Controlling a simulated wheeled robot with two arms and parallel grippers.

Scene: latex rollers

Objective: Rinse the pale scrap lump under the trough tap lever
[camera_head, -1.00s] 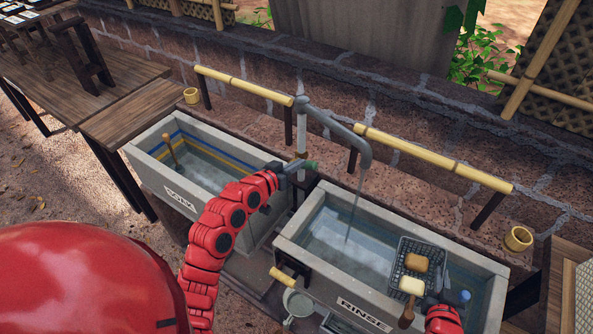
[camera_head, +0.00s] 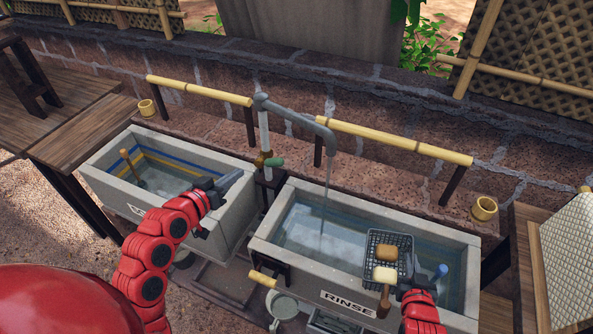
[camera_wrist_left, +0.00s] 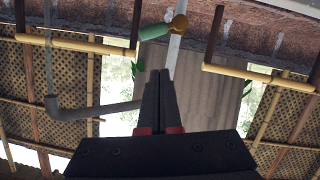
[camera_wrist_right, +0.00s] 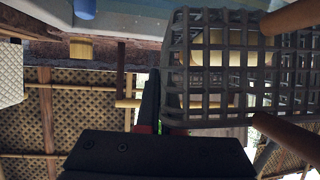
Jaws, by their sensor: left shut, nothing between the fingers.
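The pale scrap lump (camera_head: 385,274) lies in a dark mesh basket (camera_head: 373,256) over the rinse trough, and shows through the mesh in the right wrist view (camera_wrist_right: 213,100). The green tap lever (camera_head: 275,163) sits low on the grey standpipe, and in the left wrist view (camera_wrist_left: 154,31). Water falls from the spout (camera_head: 328,165) into the trough, left of the basket. My left gripper (camera_head: 236,181) is shut and empty, left of the lever and apart from it. My right gripper (camera_head: 408,294) is at the basket's near right corner; mesh hides part of its fingers.
A tan lump (camera_head: 386,253) shares the basket. The rinse trough (camera_head: 345,297) stands right of the other trough (camera_head: 230,205), which holds a wooden-handled tool (camera_head: 128,160). Bamboo rails (camera_head: 395,142) run behind.

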